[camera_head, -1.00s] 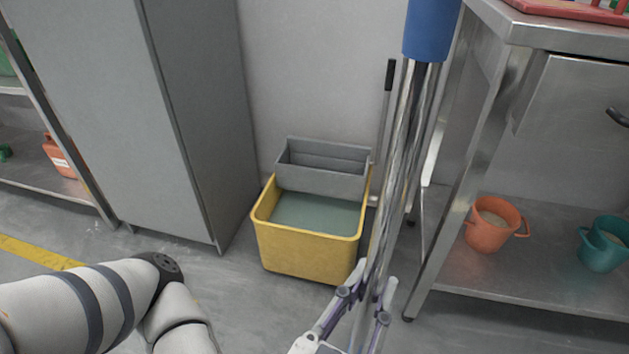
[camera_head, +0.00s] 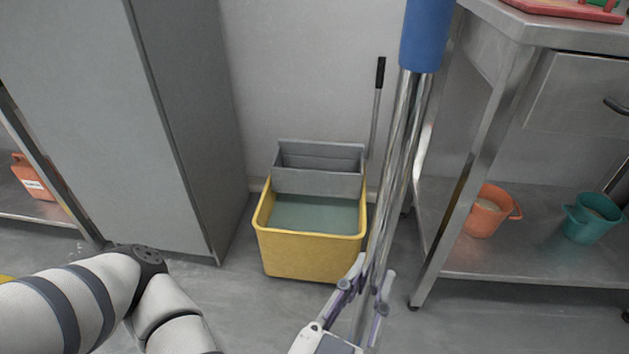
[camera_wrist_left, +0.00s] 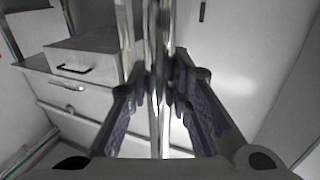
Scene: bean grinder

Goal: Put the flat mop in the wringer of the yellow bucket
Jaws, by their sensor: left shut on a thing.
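The yellow bucket (camera_head: 310,254) stands on the floor against the wall, with greyish water in it. Its grey wringer (camera_head: 317,180) sits at the back rim and looks empty. My left gripper (camera_head: 366,284) is shut on the mop's shiny metal handle (camera_head: 396,150), in front of and right of the bucket. The handle stands nearly upright, leaning slightly, with a blue grip (camera_head: 427,35) at the top. The left wrist view shows the handle (camera_wrist_left: 158,60) between the fingers (camera_wrist_left: 160,88). The mop's flat head is out of view. My right gripper is out of view.
A grey cabinet (camera_head: 180,120) stands close left of the bucket. A steel table (camera_head: 520,240) stands to the right, with an orange pot (camera_head: 486,212) and a teal pot (camera_head: 590,218) on its lower shelf. Floor is clear before the bucket.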

